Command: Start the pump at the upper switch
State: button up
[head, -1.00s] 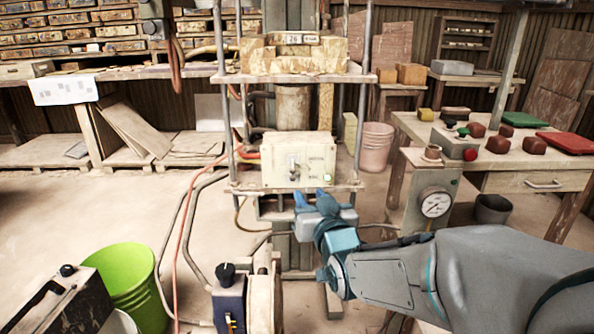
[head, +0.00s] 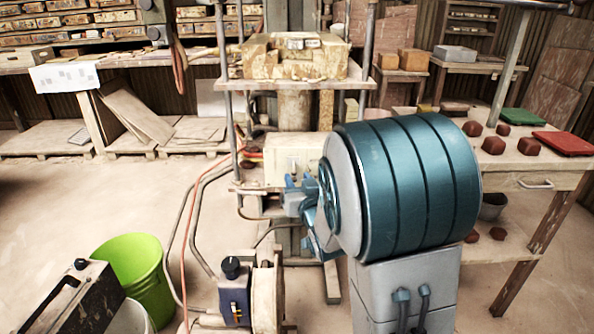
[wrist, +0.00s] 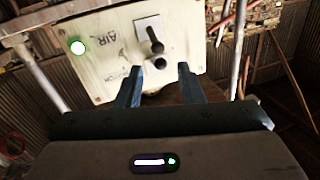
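The cream control box (head: 280,172) sits on the press's lower shelf. My arm hides its right part in the head view. In the wrist view, the box face (wrist: 105,65) shows a metal switch plate (wrist: 148,27) with a dark lever (wrist: 153,42), a round dark knob or tip (wrist: 159,62) close by, the lettering "AIR" and a lit green lamp (wrist: 78,47). My gripper (head: 294,184) is at the front of the box; in the wrist view my gripper (wrist: 159,80) has its fingers apart, with nothing between them. Contact with the lever cannot be told.
Press posts (wrist: 242,62) flank the box. A blue unit with a black knob (head: 232,267), hoses (head: 184,245) and a green bucket (head: 135,270) stand below left. A table (head: 515,182) with red-brown lumps is at right.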

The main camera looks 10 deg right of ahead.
aim_at(295, 174)
jog(key=shift+w+a, duration=0.1)
jog(key=shift+w, duration=1.9)
jog(key=shift+c, duration=0.2)
